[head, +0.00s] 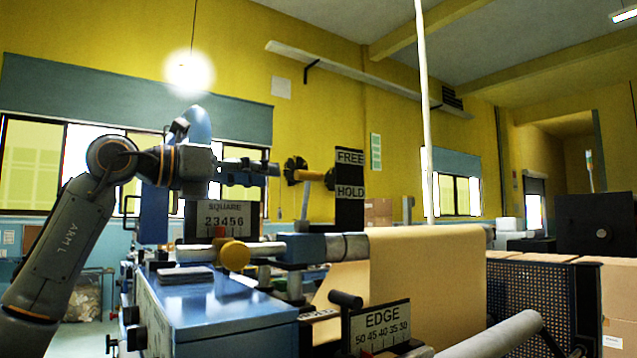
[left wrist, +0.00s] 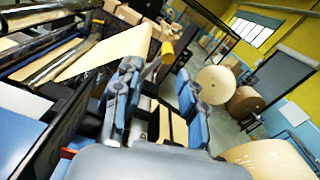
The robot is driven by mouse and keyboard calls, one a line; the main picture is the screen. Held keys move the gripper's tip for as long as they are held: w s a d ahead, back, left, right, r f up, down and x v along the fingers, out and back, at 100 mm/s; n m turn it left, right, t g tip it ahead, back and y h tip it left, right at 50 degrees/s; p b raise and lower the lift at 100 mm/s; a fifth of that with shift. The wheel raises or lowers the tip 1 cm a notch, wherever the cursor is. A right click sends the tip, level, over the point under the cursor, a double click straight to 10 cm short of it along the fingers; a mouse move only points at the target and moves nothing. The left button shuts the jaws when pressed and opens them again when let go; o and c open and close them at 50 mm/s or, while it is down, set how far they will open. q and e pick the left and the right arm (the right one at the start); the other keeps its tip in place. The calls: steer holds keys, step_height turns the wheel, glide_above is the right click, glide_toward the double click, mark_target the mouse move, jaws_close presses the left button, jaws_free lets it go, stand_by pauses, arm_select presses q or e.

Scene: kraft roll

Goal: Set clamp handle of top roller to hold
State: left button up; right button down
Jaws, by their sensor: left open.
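The clamp handle (head: 312,175) has a yellow grip with a black knob at its left end. It sticks out leftward from a black upright plate labelled FREE (head: 350,157) above and HOLD (head: 350,192) below. The handle lies level with the gap between the labels. My left gripper (head: 270,168) is open, just left of the knob, and looks empty. In the left wrist view its two fingers (left wrist: 158,76) are spread, with a yellow piece, likely the handle (left wrist: 168,48), beyond them. Kraft paper (head: 430,270) hangs over the top roller. My right gripper is not in view.
A SQUARE number scale (head: 224,216) and a yellow knob (head: 235,255) stand below my left gripper. An EDGE scale (head: 380,327) is at the front. The blue machine body (head: 210,310) fills the lower left. Paper rolls (left wrist: 216,84) stand on the floor.

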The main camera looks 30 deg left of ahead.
mark_target(295, 171)
arm_select(q)
steer(key=shift+w+d+r+p, duration=0.2)
steer(key=shift+w+d+p, duration=0.1)
steer(key=shift+d, duration=0.3)
steer(key=shift+w+d+r+p, duration=0.2)
steer(key=shift+w+d, duration=0.1)
steer(key=shift+d, duration=0.25)
steer(key=p+x, duration=0.1)
steer(key=x, duration=0.4)
steer(key=p+x, duration=0.1)
steer(key=x, duration=0.1)
steer(key=shift+w+a+f+p, duration=0.15)
steer(key=shift+w+p, duration=0.15)
steer(key=shift+w, duration=0.15)
steer(key=shift+p+x, duration=0.35)
steer(key=shift+x, duration=0.65)
steer(key=shift+w+d, duration=0.35)
steer(key=shift+w, duration=0.05)
steer(key=shift+w+f, duration=0.1)
steer(key=c, duration=0.6)
jaws_close()
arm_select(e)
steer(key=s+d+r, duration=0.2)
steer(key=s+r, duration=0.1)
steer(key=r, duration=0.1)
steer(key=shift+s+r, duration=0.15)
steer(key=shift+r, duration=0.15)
